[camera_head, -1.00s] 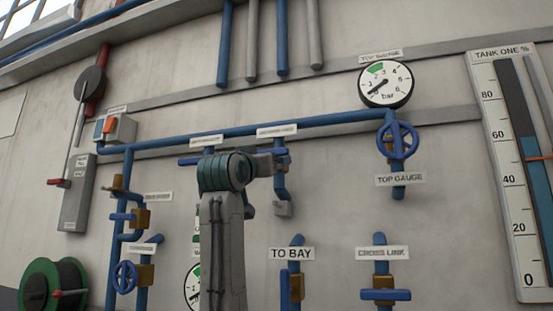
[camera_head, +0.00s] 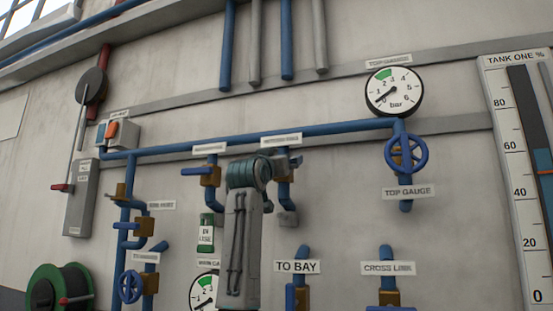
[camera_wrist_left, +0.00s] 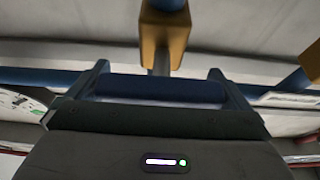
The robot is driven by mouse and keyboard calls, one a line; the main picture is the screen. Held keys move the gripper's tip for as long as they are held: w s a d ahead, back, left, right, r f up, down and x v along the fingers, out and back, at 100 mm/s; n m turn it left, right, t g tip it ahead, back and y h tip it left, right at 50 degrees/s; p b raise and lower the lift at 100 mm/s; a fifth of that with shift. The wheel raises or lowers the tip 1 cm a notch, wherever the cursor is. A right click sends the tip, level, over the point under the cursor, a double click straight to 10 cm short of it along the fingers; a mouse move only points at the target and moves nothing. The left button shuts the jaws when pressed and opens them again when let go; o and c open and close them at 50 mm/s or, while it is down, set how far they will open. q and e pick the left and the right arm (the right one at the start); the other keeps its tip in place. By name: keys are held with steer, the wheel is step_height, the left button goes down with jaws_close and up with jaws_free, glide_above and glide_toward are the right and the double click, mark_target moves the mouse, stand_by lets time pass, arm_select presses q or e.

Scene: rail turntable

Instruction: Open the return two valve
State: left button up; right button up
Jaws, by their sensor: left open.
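In the head view my left arm rises in front of the upper pipe and covers part of the right one of two upper valves. That valve's brass body (camera_head: 284,165) shows beside my wrist, under a label (camera_head: 281,140) too blurred to read surely. The gripper itself is hidden there. In the left wrist view my left gripper (camera_wrist_left: 160,78) is open, its two fingers apart at either side of a blue handle bar (camera_wrist_left: 160,90). A brass valve body (camera_wrist_left: 165,38) is just beyond the bar. I cannot tell whether the fingers touch the bar.
The other upper valve, with a blue handle (camera_head: 197,171), is left of my arm. The top gauge (camera_head: 394,92) and its round handwheel (camera_head: 406,153) are to the right. Valves labelled TO BAY (camera_head: 303,297) and CROSS LINK (camera_head: 389,298) are below. A hose reel (camera_head: 60,292) stands lower left.

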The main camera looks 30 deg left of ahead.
steer(key=shift+w, duration=0.1)
arm_select(q)
steer(key=c, duration=0.6)
arm_select(e)
steer(key=shift+a, duration=0.35)
steer(key=shift+f, duration=0.1)
